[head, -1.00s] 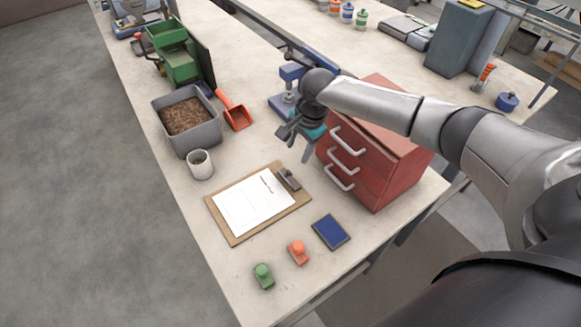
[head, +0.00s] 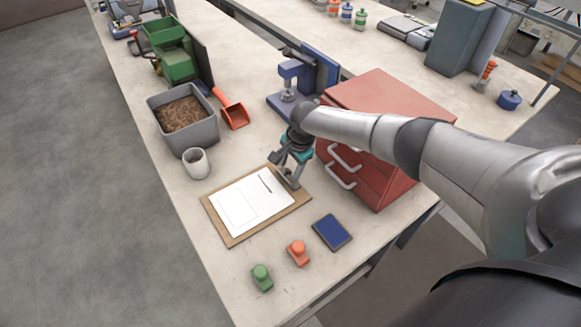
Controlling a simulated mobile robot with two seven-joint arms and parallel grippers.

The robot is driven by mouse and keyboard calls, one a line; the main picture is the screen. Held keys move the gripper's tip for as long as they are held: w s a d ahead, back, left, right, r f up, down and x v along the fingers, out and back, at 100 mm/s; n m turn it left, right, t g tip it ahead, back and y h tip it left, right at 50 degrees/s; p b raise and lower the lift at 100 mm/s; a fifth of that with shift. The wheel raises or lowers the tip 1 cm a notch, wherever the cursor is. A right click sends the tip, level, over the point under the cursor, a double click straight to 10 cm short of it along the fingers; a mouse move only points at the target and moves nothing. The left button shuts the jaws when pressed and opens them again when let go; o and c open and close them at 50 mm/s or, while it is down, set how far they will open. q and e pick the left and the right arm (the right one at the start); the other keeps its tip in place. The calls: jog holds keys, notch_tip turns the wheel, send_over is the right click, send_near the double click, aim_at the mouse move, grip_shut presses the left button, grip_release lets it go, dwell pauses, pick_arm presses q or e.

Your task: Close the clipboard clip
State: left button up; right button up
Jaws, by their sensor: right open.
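The clipboard (head: 238,237) lies flat near the front of the workbench with white paper (head: 250,201) on it. A dark pen or line shows on the paper's upper right. The clip is at the board's right end, and my right gripper (head: 287,180) now covers most of it. The gripper is open and points down right at the clip. I cannot tell whether its fingers touch the clip, or how far the clip is open. My left gripper is not in view.
A red drawer cabinet (head: 375,180) stands close to the right of my gripper. A blue pad (head: 332,232), an orange stamp (head: 298,252) and a green stamp (head: 262,277) lie in front. A white cup (head: 196,163), a grey pellet bin (head: 190,137) and an orange scoop (head: 232,110) stand behind.

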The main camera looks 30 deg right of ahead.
grip_shut()
dwell(0.4)
